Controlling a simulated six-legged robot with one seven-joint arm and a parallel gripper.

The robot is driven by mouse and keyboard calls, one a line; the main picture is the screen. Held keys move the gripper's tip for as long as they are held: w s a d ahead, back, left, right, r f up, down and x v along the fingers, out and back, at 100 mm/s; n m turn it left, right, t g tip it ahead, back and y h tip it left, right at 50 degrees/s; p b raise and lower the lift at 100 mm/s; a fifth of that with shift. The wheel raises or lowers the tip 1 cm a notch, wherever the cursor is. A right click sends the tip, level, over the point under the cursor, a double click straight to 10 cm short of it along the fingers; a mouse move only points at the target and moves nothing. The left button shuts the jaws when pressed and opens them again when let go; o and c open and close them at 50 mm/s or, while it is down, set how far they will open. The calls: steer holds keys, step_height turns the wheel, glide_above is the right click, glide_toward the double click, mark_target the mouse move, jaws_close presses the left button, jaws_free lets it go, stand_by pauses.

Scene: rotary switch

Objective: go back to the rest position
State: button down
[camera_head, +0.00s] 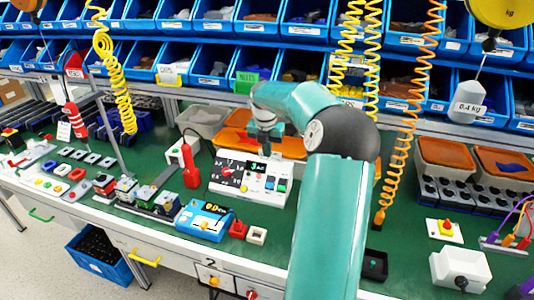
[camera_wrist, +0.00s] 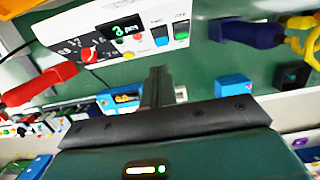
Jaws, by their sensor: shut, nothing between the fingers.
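The white control box (camera_head: 245,182) stands on the green bench. It has a red rotary knob (camera_head: 227,171), a dark display with green characters, and blue and green switches on its right. In the wrist view the red knob (camera_wrist: 90,55) is on the left of the panel, with the lit display (camera_wrist: 122,31) to its right. My gripper (camera_head: 266,146) hangs over the back of the box in the head view. In the wrist view its fingers (camera_wrist: 158,75) are together, empty and apart from the knob.
A red handheld tool (camera_head: 190,168) stands left of the box. A blue meter (camera_head: 203,220) sits in front. Yellow coiled hoses (camera_head: 110,60) and an orange one (camera_head: 405,120) hang nearby. Blue bins (camera_head: 260,18) line the back.

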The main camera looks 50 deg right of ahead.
steer(key=shift+s, duration=0.1)
steer(key=s+a+r+m+t+h, duration=0.1)
steer(key=a+r+m, duration=0.35)
steer(key=a, duration=0.85)
steer(key=a+r+m+h, duration=0.1)
steer(key=a+r+m, duration=0.35)
steer(key=a, duration=0.95)
steer(key=s+a+m+t+y, duration=0.3)
steer(key=s+a+m+t, duration=0.1)
steer(key=s+a+m, duration=0.9)
steer(key=s+a, duration=0.4)
steer(key=shift+a+f+m, duration=0.3)
steer(key=shift+f+m, duration=0.05)
steer(key=shift+m, duration=0.05)
